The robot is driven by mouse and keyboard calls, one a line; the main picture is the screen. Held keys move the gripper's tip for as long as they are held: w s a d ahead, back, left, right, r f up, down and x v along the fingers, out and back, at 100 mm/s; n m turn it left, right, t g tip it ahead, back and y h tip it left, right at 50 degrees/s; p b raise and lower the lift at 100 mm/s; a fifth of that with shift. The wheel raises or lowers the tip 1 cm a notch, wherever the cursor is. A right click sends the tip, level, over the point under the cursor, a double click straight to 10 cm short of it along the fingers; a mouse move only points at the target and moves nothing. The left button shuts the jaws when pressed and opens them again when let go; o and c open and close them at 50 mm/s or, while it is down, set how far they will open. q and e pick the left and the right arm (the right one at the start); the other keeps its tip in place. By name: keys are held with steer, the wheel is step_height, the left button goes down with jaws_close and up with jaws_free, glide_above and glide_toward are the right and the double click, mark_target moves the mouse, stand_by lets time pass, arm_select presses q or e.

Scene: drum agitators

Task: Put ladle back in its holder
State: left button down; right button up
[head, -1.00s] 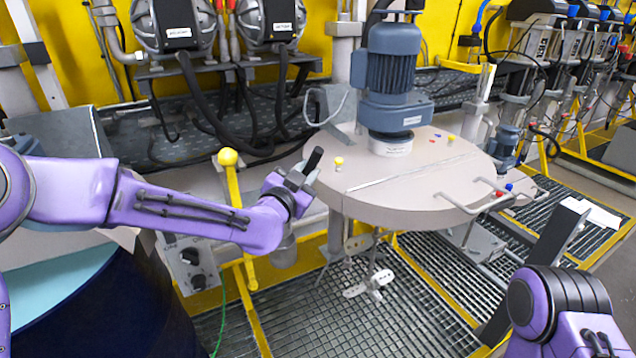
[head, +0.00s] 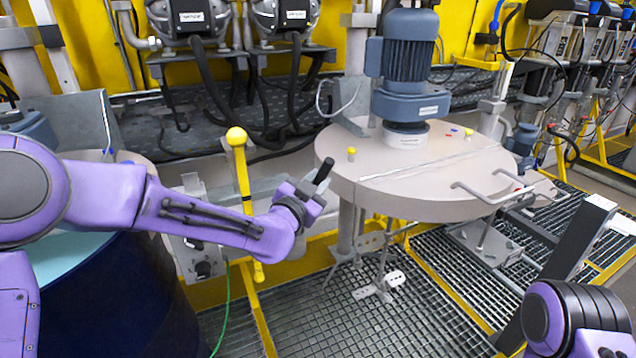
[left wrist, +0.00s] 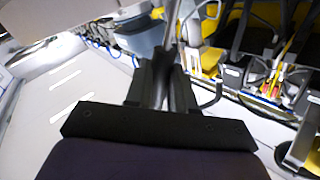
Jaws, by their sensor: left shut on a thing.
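My left gripper (head: 320,180) is at the left edge of the round beige lid, in front of it in the head view. The left wrist view shows its dark jaws (left wrist: 163,82) shut on a thin grey rod (left wrist: 172,36). The rod looks like the ladle's handle, but its bowl cannot be made out. I cannot pick out the ladle's holder for sure. My right arm shows at the lower right of the head view; its gripper is out of frame.
The round lid (head: 440,190) carries a blue-grey motor (head: 408,62) and a pipe handle. Mixing paddles hang below it over a floor grating (head: 320,315). A yellow ball-topped lever (head: 241,170) stands left of my wrist, behind my forearm. A dark drum (head: 130,305) is at lower left.

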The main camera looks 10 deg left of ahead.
arm_select(q)
step_height(320, 180, down, 3)
steer(key=shift+r+b, duration=0.2)
steer(key=shift+b, duration=0.8)
steer(key=c, duration=0.9)
jaws_free()
